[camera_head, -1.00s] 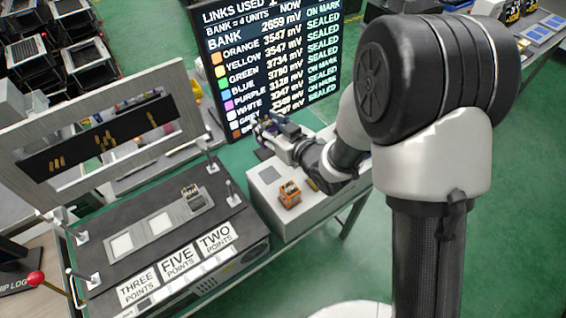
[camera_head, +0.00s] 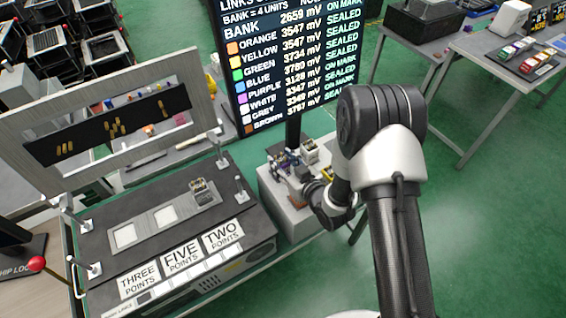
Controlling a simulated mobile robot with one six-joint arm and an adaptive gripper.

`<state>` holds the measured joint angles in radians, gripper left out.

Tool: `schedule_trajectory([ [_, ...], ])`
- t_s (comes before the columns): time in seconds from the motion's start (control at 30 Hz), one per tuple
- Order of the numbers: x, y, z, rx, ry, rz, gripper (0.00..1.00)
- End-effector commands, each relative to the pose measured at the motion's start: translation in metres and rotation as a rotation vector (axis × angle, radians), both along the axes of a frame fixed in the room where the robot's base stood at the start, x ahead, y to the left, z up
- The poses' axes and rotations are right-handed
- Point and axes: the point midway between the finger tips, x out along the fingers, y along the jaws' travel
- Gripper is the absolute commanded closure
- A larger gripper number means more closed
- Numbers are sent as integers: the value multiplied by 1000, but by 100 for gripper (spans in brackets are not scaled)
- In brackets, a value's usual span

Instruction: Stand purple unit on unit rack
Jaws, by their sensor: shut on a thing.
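My gripper (camera_head: 280,160) is low over a pale box-shaped stand (camera_head: 272,200) at the centre. It is shut on a small unit with a purple tint (camera_head: 284,157), which looks like the purple unit; gripper and arm partly hide it. An orange-brown unit (camera_head: 297,187) shows on the stand just below the gripper. A pale unit with a dark top (camera_head: 309,148) is just right of the gripper; I cannot tell what it rests on. A rack with several coloured units (camera_head: 527,57) is on the table at the far right; I cannot tell whether it is the unit rack.
A dark bench fixture (camera_head: 130,268) with point labels, pale square pads, upright posts and one unit (camera_head: 202,190) is at left. A readout screen (camera_head: 290,60) stands behind the gripper. Green floor is open at right.

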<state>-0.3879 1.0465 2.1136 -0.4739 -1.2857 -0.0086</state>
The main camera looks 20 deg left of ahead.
Motion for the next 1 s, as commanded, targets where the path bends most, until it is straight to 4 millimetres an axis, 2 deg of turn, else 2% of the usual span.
schedule_trajectory([
  [0.37, 1, 0, -3, 2, -4, -1, 88],
  [0.4, 1, 0, -2, 2, -1, 0, 58],
  [0.67, 1, 0, -2, 1, -2, -1, 41],
  [1.0, 1, 0, 0, 1, -2, -1, 41],
])
